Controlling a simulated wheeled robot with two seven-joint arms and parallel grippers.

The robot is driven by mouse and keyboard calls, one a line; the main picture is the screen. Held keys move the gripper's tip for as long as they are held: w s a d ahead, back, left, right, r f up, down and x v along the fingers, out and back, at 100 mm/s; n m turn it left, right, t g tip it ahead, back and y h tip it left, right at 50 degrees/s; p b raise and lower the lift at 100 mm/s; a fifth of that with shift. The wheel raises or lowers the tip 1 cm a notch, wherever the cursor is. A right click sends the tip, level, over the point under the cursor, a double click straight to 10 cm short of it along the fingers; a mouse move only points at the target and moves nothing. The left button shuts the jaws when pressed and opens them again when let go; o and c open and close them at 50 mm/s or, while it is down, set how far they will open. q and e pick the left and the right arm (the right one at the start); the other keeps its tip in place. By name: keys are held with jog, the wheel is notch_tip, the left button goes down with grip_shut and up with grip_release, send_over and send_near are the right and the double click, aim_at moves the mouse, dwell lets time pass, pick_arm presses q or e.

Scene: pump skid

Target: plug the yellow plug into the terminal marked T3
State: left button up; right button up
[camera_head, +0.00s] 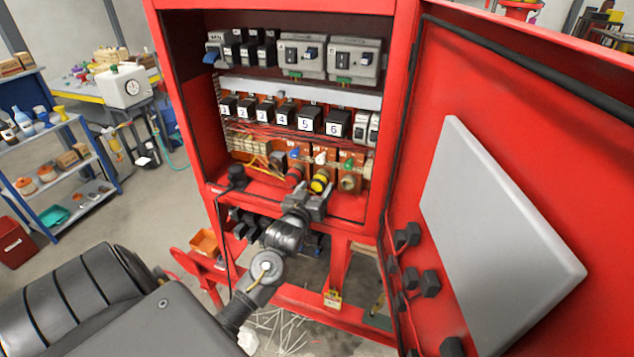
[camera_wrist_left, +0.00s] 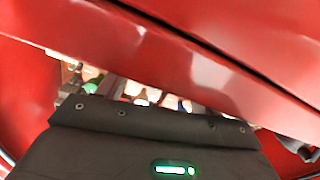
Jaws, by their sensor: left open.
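The yellow plug (camera_head: 320,183) is in the lower part of the red cabinet, in the terminal row, below a white-topped part (camera_head: 320,157). From here it looks to be at the front of that terminal, but I cannot tell how deeply it sits. My left gripper (camera_head: 309,197) is open, with its fingers just in front of and below the plug. I cannot see any grip on it. The T3 marking is too small to read. The left wrist view shows a dark gripper body, red cabinet metal and a green part (camera_wrist_left: 92,86); the yellow plug is not recognisable there.
A red plug (camera_head: 293,175) is left of the yellow one, and an empty-looking socket (camera_head: 348,183) is right under a green part (camera_head: 349,163). A black part (camera_head: 237,176) stands on the left ledge. The open cabinet door (camera_head: 510,140) bounds the right side.

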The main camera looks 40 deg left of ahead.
pick_arm(q)
jog(key=shift+x, duration=0.85)
jog(key=c, duration=1.1)
jog(key=shift+o, duration=0.2)
jog(key=shift+v, duration=2.3)
